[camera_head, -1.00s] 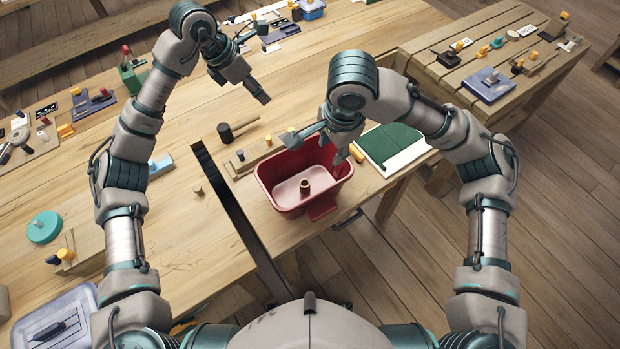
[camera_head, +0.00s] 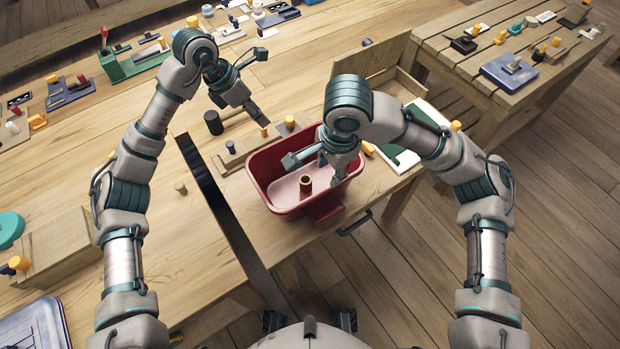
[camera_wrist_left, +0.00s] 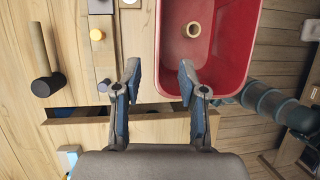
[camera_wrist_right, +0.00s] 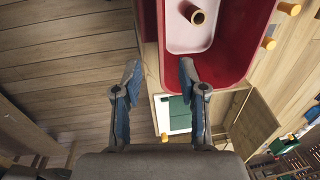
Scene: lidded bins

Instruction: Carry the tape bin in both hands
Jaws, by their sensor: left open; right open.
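The tape bin is a red, open-topped bin (camera_head: 268,187) on the workbench near its front edge, with a pale floor and a brown tape-like roll (camera_head: 306,184) standing inside. My left gripper (camera_head: 263,88) is open and empty, beyond the bin's far left side. In the left wrist view the bin's side wall (camera_wrist_left: 158,45) appears between its spread fingers (camera_wrist_left: 160,66). My right gripper (camera_head: 314,170) is open over the bin's right part and hides some of that rim. In the right wrist view the bin's wall (camera_wrist_right: 161,60) lines up between the open fingers (camera_wrist_right: 158,67). Contact cannot be told.
A black-headed mallet (camera_head: 214,122) and a wooden strip with knobs (camera_head: 232,150) lie beside the bin. A dark slot (camera_head: 215,195) crosses the bench to its left. A green-and-white board (camera_head: 405,158) lies to the right. Open floor (camera_head: 420,270) is in front.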

